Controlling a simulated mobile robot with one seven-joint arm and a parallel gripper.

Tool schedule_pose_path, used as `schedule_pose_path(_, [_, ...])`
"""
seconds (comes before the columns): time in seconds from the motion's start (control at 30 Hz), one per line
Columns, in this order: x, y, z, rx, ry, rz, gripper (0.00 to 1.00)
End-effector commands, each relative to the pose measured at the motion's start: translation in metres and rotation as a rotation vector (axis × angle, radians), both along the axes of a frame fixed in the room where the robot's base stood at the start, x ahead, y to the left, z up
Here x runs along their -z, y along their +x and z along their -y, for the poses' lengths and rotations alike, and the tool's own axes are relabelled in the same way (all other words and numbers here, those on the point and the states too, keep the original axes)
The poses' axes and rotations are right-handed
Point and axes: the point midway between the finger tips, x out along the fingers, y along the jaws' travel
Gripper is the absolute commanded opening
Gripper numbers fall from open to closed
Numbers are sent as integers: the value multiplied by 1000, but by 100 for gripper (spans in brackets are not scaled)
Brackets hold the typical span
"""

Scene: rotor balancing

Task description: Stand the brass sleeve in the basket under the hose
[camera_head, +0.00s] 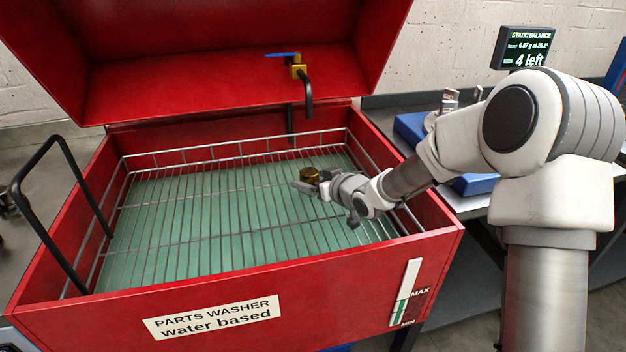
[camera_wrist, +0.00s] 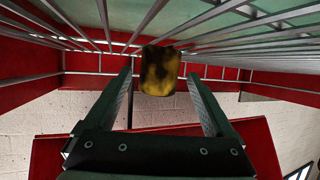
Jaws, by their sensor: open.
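The brass sleeve (camera_head: 311,174) is in the wire basket (camera_head: 180,227), toward its right back part, just ahead of my gripper. In the wrist view, which looks upside down, the sleeve (camera_wrist: 159,72) appears upright with one end at the basket wires. My gripper (camera_head: 304,186) is low over the basket; in the wrist view its open fingers (camera_wrist: 159,80) are on either side of the sleeve's line, with gaps visible. The black hose (camera_head: 308,98) hangs from a brass valve behind the sleeve; I cannot tell whether its end is directly above it.
The red parts washer (camera_head: 110,318) has its lid (camera_head: 210,70) raised. A black bar handle (camera_head: 48,220) stands at the left. The basket's left and middle are clear. A bench (camera_head: 468,205) with a blue object is at the right. A display (camera_head: 524,48) reads "4 left".

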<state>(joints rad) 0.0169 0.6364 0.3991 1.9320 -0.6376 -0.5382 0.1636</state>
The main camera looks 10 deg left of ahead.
Motion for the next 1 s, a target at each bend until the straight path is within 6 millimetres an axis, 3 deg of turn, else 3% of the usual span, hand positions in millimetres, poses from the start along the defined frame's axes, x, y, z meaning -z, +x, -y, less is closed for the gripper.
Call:
schedule_pose_path(0.17, [-10, -7, 8, 2, -1, 0, 89])
schedule_pose_path(0.53, [-31, -45, 44, 1, -2, 0, 89])
schedule_pose_path(1.0, [-34, -50, 48, 0, 0, 0, 89])
